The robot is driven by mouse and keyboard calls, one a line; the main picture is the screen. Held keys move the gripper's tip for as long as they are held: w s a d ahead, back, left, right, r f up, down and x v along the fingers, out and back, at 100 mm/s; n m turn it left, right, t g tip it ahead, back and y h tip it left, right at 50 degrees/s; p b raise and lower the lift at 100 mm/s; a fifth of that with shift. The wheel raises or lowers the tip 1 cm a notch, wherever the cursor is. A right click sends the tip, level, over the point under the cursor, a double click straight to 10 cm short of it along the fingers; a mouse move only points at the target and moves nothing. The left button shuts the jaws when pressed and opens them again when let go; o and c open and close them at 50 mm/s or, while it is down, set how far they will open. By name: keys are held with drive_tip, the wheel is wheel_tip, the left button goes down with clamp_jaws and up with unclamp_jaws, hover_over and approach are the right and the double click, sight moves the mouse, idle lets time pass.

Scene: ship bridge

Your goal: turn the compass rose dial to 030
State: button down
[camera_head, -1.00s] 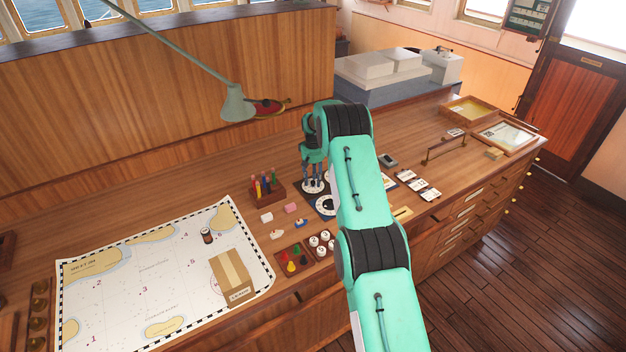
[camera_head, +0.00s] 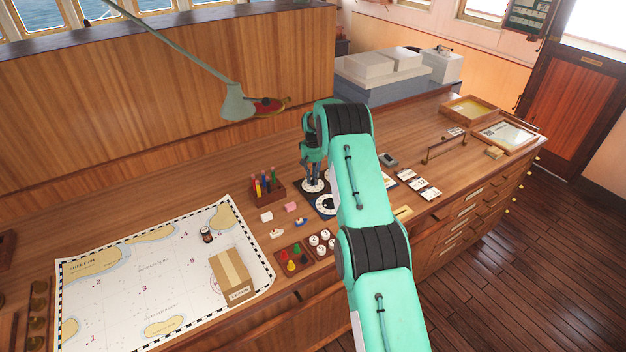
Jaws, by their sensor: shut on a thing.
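A dark panel with round white-ringed dials stands on the desk left of my arm. My gripper (camera_head: 313,182) points down over the upper dial (camera_head: 306,189), shut on its knob, which the fingers mostly hide. A second white-ringed dial (camera_head: 325,206) sits just in front, partly covered by my arm. The dial markings are too small to read, so I cannot tell the setting or which one is the compass rose.
A pen rack (camera_head: 268,190) stands just left of the dials. Small blocks (camera_head: 291,207) and a tray of coloured pegs (camera_head: 290,262) lie in front. A chart (camera_head: 150,270) with a cardboard box (camera_head: 232,278) covers the left. A lamp (camera_head: 236,103) hangs behind.

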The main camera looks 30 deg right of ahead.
sight(313, 181)
drive_tip(key=m+b, duration=0.2)
drive_tip(key=m, duration=0.4)
drive_tip(key=m+b, duration=0.1)
drive_tip(key=m, duration=0.3)
drive_tip(key=shift+m, duration=0.4)
idle(0.4)
drive_tip(key=c, duration=1.6)
unclamp_jaws()
drive_tip(key=shift+r, duration=0.1)
wheel_tip(313, 181, up, 12)
drive_tip(key=shift+f, duration=0.1)
